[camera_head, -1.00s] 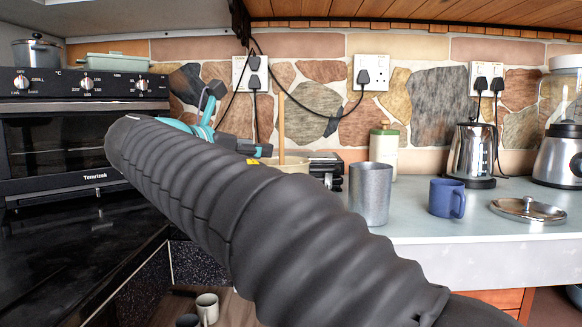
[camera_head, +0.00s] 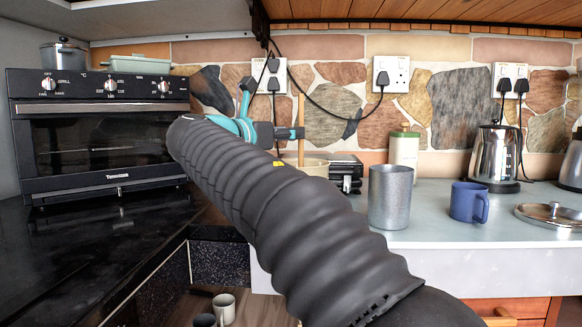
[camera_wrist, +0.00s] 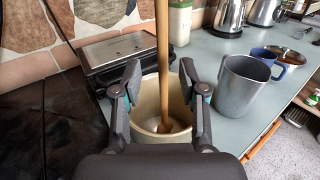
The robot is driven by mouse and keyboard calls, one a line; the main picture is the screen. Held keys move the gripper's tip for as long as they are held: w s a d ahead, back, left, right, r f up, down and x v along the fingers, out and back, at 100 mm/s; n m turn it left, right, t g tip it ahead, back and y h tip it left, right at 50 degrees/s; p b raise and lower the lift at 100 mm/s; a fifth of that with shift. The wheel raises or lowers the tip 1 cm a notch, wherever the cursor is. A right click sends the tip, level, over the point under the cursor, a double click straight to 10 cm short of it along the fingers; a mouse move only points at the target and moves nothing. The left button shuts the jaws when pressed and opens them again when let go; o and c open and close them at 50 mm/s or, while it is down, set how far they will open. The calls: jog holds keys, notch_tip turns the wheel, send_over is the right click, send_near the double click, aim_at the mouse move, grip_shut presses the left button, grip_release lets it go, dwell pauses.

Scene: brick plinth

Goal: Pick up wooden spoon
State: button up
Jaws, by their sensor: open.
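The wooden spoon (camera_wrist: 163,70) stands upright, slightly tilted, in a cream pot (camera_wrist: 148,111) on the counter. In the wrist view its handle rises between the two open fingers of my gripper (camera_wrist: 162,95), with space on both sides. In the head view the thin handle (camera_head: 301,130) rises from the pot (camera_head: 312,166) just behind my gripper (camera_head: 292,132). My arm hides part of the pot there. The spoon's lower end is inside the pot.
A grey metal cup (camera_head: 390,197) and a blue mug (camera_head: 468,203) stand right of the pot. A black appliance (camera_wrist: 120,60) sits behind it. A kettle (camera_head: 494,155), a cream canister (camera_head: 403,152) and a lid (camera_head: 553,214) are further right. A toaster oven (camera_head: 95,130) is at left.

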jog(key=x, duration=0.5)
jog(key=shift+s+d+r, duration=0.1)
jog(key=shift+r, duration=0.15)
grip_shut()
